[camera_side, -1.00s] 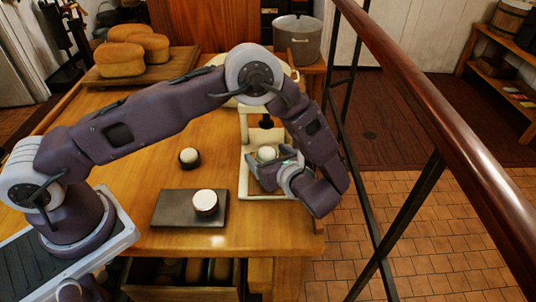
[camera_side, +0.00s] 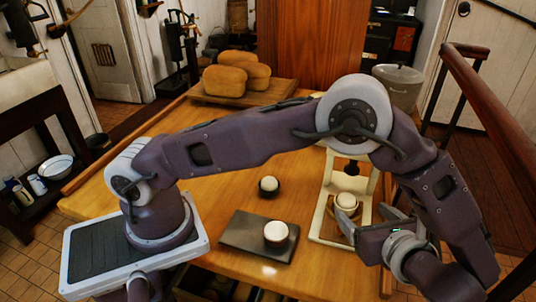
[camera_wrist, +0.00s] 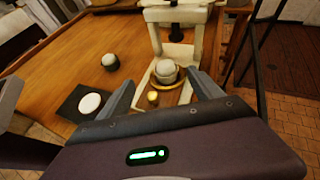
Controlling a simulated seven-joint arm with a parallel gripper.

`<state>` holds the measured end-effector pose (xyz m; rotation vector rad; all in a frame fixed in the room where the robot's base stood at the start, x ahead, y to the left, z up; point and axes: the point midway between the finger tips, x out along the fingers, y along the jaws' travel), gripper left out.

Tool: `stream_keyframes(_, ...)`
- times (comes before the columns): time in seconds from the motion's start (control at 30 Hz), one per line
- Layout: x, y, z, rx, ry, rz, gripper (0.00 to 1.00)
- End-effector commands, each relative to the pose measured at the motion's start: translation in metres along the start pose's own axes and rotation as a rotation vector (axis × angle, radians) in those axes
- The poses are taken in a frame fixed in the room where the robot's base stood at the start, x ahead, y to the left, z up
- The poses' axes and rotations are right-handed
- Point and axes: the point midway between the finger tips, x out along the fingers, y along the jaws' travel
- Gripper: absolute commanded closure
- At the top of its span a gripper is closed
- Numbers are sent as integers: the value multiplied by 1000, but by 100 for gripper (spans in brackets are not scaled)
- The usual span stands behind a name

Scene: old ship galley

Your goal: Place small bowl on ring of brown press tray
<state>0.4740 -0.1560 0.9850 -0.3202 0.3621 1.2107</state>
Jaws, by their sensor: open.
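A small pale round bowl (camera_side: 345,201) sits within the brown-gold ring of the cream press (camera_side: 322,225), under the press head. In the wrist view the bowl (camera_wrist: 165,70) appears upright on the tray, with the ring (camera_wrist: 168,85) curving around its near side. A small brass knob (camera_wrist: 153,98) is in front of it. My gripper (camera_side: 378,222) is open and empty, to the right of the bowl. In the wrist view my open fingers (camera_wrist: 163,90) point toward the bowl from either side, with a gap between them and it.
A dark slab (camera_side: 240,236) carries a white-topped round piece (camera_side: 276,232). A dark cup with a white top (camera_side: 269,186) stands behind it. Loaves (camera_side: 225,81) lie on a board at the back. A metal pot (camera_side: 399,84) stands back right, near a railing (camera_side: 485,95).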

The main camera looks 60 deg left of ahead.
Motion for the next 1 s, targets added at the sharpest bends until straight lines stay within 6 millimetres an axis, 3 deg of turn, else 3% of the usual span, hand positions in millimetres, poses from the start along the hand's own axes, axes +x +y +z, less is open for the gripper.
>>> stream_keyframes(0.07, 2, 11, 46, -134, 90, 64, 25)
stream_keyframes(0.2, 6, 63, 124, -474, 304, 227, 25)
stream_keyframes(0.3, 2, 114, 164, -783, 466, 351, 25)
stream_keyframes(0.37, -5, 147, 178, -989, 567, 425, 25)
stream_keyframes(0.5, -27, 204, 188, -1466, 790, 565, 25)
stream_keyframes(0.63, -43, 226, 184, -1782, 941, 635, 25)
stream_keyframes(0.77, -49, 232, 181, -1921, 1014, 660, 25)
stream_keyframes(1.0, -50, 233, 180, -1934, 1022, 665, 25)
